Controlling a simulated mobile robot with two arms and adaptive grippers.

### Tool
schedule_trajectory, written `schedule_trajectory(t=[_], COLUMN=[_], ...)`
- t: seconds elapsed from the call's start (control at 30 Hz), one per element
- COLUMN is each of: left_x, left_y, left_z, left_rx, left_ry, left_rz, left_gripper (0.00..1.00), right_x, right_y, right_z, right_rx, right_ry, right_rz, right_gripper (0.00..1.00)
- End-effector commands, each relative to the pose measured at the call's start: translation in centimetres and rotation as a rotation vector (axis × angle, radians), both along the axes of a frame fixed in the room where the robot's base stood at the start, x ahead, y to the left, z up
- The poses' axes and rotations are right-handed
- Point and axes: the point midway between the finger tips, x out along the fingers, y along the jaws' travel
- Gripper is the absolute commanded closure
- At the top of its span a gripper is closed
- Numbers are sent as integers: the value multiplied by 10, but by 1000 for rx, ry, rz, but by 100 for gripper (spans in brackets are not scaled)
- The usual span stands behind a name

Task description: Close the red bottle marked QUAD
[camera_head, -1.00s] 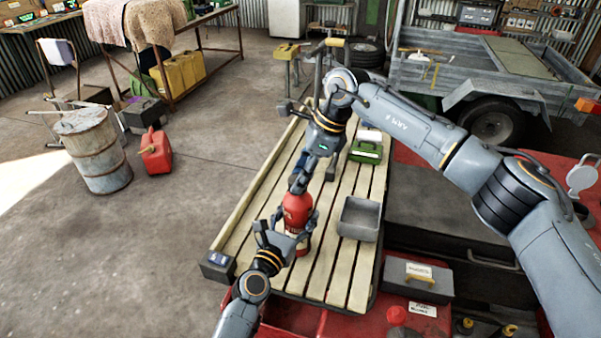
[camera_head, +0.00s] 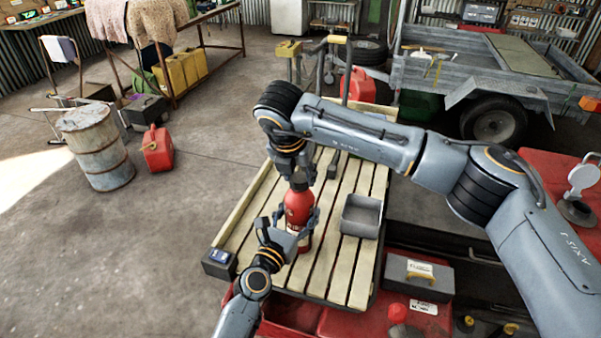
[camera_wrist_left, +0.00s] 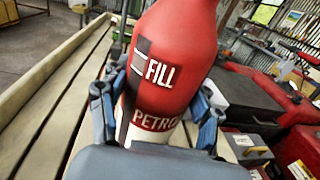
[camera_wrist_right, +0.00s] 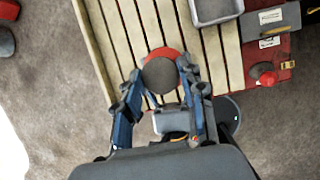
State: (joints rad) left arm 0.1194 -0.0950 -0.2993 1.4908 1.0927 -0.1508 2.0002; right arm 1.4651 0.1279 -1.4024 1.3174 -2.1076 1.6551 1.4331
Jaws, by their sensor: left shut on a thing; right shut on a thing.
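The red bottle (camera_head: 298,206) stands upright on the slatted wooden deck (camera_head: 348,262). My left gripper (camera_head: 296,219) is shut around its body from the near side. The left wrist view shows the bottle (camera_wrist_left: 178,60) between the fingers, with "FILL" and part of "PETROL" readable; no QUAD mark is readable. My right gripper (camera_head: 298,178) points down at the bottle's top. In the right wrist view its fingers are shut on a dark round cap (camera_wrist_right: 161,75), directly above the red bottle top. Whether the cap is seated or threaded cannot be told.
A grey open tray (camera_head: 361,216) sits on the deck right of the bottle. A grey toolbox (camera_head: 417,279) lies further right. My right arm crosses above the deck's far part. A rusty drum (camera_head: 97,148) and a red can (camera_head: 158,150) stand on the floor left.

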Motion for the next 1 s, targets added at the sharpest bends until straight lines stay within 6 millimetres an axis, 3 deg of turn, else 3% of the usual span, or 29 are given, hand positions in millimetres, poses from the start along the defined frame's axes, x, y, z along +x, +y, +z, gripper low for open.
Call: schedule_trajectory(t=[0.2,0.5,0.67,0.7,0.83,1.0], left_x=[0,-1,-1,-1,-1,-1], left_y=[0,-1,-1,-2,-2,-1], left_z=[0,0,0,0,0,0], left_rx=[1,2,2,2,1,1], left_ry=[0,0,0,0,0,0], left_rz=[-1,-2,-3,-3,-4,-2], left_gripper=[100,100,100,100,100,100], right_x=[3,7,8,8,8,7], right_y=[5,6,5,5,5,5], right_z=[1,0,0,0,0,-1], right_rx=[-1,0,2,3,3,1], right_ry=[-4,-4,-4,-4,-4,-2], right_rz=[-599,-1120,-1143,-1142,-1142,-1140], right_gripper=[70,70,69,58,34,34])
